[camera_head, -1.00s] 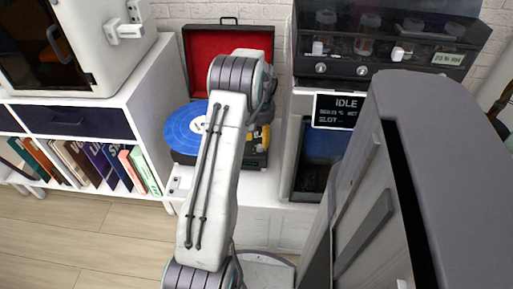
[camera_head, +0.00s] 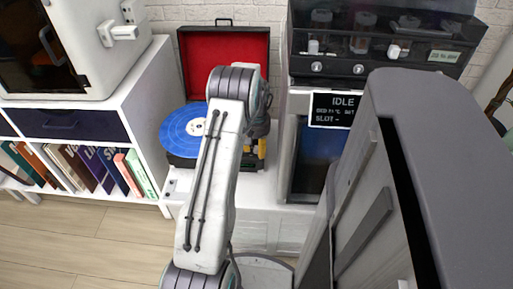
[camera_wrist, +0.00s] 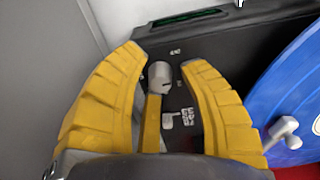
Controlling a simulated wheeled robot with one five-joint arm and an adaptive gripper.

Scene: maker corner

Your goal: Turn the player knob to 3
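The record player (camera_head: 192,157) stands open on a low white cabinet in the head view, with a red-lined lid (camera_head: 228,62) and a blue record (camera_head: 188,128). In the wrist view, a small grey knob (camera_wrist: 160,77) stands on its dark top panel (camera_wrist: 215,60), with small white markings around it. My gripper (camera_wrist: 167,62) has its yellow fingers spread on both sides of the knob. The left fingertip is very close to the knob; contact cannot be told. A gap shows on the right. In the head view my arm hides the knob and most of the gripper (camera_head: 262,147).
The blue record (camera_wrist: 295,85) and a grey tonearm part (camera_wrist: 284,130) lie right of my fingers in the wrist view. A machine with a screen reading IDLE (camera_head: 336,109) stands right of the player. A white shelf (camera_head: 150,135) with books is left.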

